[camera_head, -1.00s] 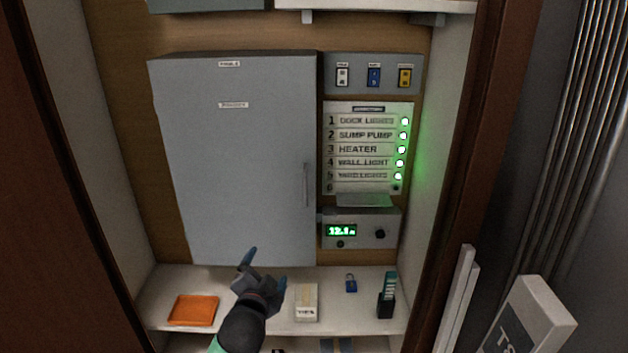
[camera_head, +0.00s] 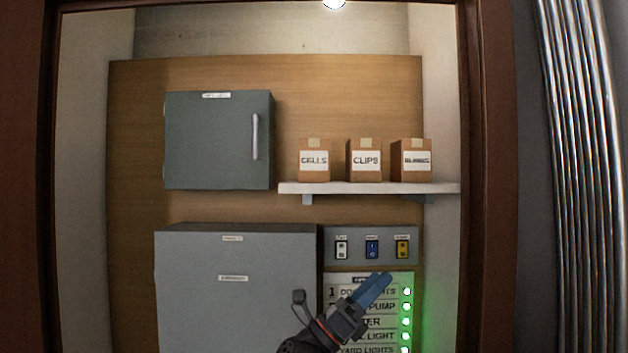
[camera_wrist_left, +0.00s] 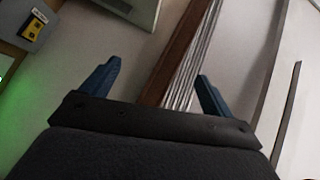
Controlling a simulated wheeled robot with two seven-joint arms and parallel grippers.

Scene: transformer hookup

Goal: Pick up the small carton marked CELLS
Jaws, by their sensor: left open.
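The small brown carton marked CELLS (camera_head: 313,161) stands upright on a white wall shelf (camera_head: 370,188), at the left end of a row of cartons. My left gripper (camera_head: 378,285) is in front of the labelled panel, well below the shelf and the carton. In the left wrist view the two blue fingers (camera_wrist_left: 158,85) are spread apart with nothing between them. The carton cannot be made out in the left wrist view. My right gripper is not in view.
Cartons marked CLIPS (camera_head: 363,161) and one with a blurred label (camera_head: 411,161) stand to its right. A grey-green cabinet (camera_head: 218,140) hangs left of the shelf. A larger grey cabinet (camera_head: 235,290) and a switch panel (camera_head: 371,248) are below. Wooden door frame (camera_head: 488,180) at right.

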